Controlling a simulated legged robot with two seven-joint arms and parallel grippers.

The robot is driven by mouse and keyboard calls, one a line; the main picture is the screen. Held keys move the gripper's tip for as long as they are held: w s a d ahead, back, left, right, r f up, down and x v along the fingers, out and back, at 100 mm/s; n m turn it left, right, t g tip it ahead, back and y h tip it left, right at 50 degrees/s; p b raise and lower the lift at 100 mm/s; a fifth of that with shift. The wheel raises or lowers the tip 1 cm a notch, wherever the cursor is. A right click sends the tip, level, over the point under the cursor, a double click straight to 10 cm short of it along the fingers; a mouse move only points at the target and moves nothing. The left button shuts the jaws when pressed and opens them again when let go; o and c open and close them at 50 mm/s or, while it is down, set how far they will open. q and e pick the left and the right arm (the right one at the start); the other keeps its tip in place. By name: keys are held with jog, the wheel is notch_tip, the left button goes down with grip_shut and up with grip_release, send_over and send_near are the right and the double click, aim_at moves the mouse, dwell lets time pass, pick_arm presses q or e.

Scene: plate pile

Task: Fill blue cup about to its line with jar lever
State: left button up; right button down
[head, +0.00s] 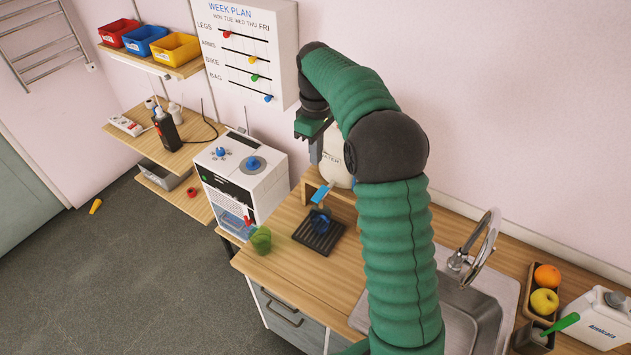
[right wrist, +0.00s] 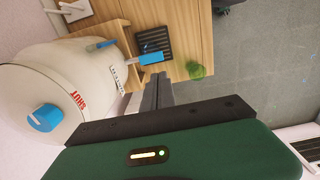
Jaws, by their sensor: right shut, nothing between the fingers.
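The white water jar (head: 333,165) stands on a wooden stand, partly hidden by my right arm. Its blue lever (head: 321,194) sticks out over the black drip tray (head: 303,238). The blue cup (head: 321,221) is on that tray, under the lever; its line and its fill cannot be made out. In the right wrist view the jar (right wrist: 60,95) fills the left, with a blue knob marked SHUT and the lever (right wrist: 151,58). My right gripper (head: 316,150) is beside the jar, above the lever; its fingers (right wrist: 158,82) are shut and empty, apart from the lever. My left gripper is out of view.
A sink with a tap (head: 470,262) and a fruit box (head: 541,290) are to the right. The counter front is clear.

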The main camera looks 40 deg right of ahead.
jog(key=f, duration=0.1)
jog(key=p, duration=0.1)
send_near(319, 196)
jog(key=f+p, duration=0.1)
jog(key=f, duration=0.1)
jog(key=f+p, duration=0.1)
jog(key=f, duration=0.1)
jog(key=a+f+p, duration=0.1)
jog(key=f, duration=0.1)
jog(key=shift+w+f+p, duration=0.1)
jog(key=shift+f+p, duration=0.05)
jog(key=shift+p, duration=0.15)
jog(key=shift+d+f, duration=0.15)
jog(key=shift+f, duration=0.1)
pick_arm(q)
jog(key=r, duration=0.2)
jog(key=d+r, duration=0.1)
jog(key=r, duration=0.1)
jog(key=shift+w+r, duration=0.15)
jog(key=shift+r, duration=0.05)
pick_arm(e)
jog(key=shift+d+f, duration=0.15)
jog(key=shift+d, duration=0.15)
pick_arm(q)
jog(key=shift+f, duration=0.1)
